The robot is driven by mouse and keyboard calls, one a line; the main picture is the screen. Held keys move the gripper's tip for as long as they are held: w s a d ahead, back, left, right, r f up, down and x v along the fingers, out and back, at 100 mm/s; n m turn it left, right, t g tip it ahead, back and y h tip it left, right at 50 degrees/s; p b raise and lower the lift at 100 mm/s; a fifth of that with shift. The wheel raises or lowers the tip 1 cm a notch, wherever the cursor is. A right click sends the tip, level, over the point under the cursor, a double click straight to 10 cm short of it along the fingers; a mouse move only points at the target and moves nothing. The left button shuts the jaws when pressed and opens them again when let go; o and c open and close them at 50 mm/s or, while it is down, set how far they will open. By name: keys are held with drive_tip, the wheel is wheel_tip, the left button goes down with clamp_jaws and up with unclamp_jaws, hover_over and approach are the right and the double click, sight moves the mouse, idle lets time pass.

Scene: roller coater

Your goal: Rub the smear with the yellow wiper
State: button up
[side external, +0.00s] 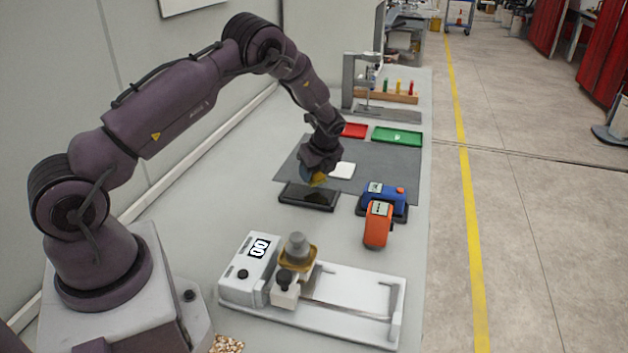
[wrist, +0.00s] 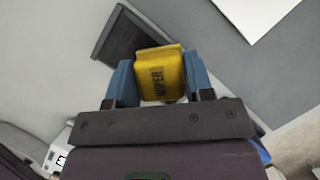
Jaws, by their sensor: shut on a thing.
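In the wrist view my gripper (wrist: 160,80) is shut on the yellow wiper (wrist: 160,68), which has dark "WIPER" lettering and sits between two blue fingers. In the side external view the yellow wiper (side external: 318,178) shows as a small patch under my gripper (side external: 317,175), above or near the far edge of a black tray (side external: 310,205). I cannot tell whether the wiper touches anything. The black tray also shows in the wrist view (wrist: 118,36), partly behind the wiper. I cannot make out a smear in either view.
A white square (side external: 342,170) lies on the dark grey mat (side external: 385,165). A blue device (side external: 385,192) and an orange one (side external: 378,225) stand at the right. The white coater (side external: 345,300) is in front. Red (side external: 354,130) and green (side external: 397,135) trays lie behind.

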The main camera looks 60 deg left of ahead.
drive_tip(key=shift+r, duration=2.7)
